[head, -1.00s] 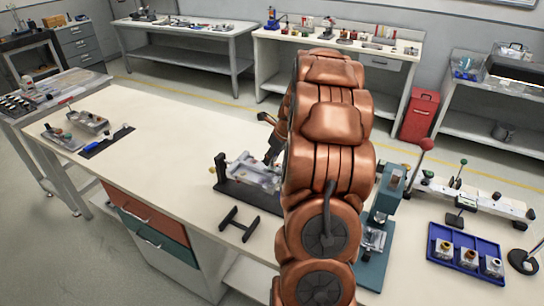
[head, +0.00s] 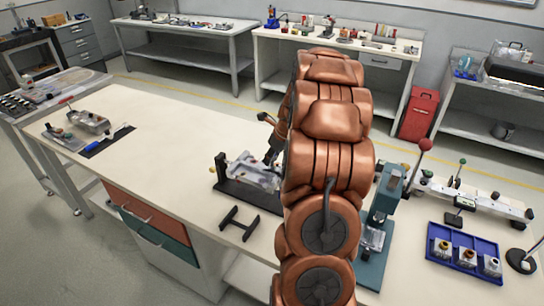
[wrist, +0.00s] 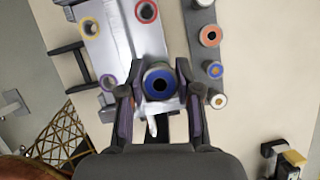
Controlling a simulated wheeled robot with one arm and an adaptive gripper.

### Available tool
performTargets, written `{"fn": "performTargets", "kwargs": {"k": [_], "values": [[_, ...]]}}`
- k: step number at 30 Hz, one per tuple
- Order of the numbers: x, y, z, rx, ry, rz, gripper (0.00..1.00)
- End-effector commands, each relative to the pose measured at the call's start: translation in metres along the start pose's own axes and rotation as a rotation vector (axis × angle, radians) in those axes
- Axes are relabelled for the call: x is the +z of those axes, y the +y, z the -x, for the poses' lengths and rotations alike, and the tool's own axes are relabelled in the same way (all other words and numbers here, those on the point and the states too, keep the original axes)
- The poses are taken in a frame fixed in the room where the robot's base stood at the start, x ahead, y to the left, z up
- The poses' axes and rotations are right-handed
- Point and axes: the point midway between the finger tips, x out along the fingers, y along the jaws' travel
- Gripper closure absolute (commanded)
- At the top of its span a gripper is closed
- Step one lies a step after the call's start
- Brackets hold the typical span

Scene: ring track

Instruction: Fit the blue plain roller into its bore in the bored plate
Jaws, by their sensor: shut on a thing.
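In the wrist view my gripper (wrist: 159,72) is shut on a grey roller with a blue ring and dark centre (wrist: 158,87), seen end-on between the fingers. Beside and beneath it lies the silver bored plate (wrist: 118,38), with yellow, red and purplish ringed openings. The held roller is at the plate's lower right end; I cannot tell whether it is above a bore or partly in it. In the head view the plate (head: 252,172) sits in a dark stand (head: 245,192). My copper arm hides most of the gripper there.
A dark strip (wrist: 200,55) with several ringed cylinders lies right of the gripper. A black H-shaped piece (head: 239,222) is in front of the stand. A teal press (head: 377,225) and a blue tray (head: 464,248) stand to the right. The bench's left middle is clear.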

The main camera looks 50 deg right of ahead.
Motion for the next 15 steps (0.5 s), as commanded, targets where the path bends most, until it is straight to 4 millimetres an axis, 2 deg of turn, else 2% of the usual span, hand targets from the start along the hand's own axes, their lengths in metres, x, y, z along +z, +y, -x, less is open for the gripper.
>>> {"fn": "performTargets", "kwargs": {"k": [15], "values": [[-0.0033, -0.0001, -0.0085, 0.0, 0.0, 0.0, 1.0]]}}
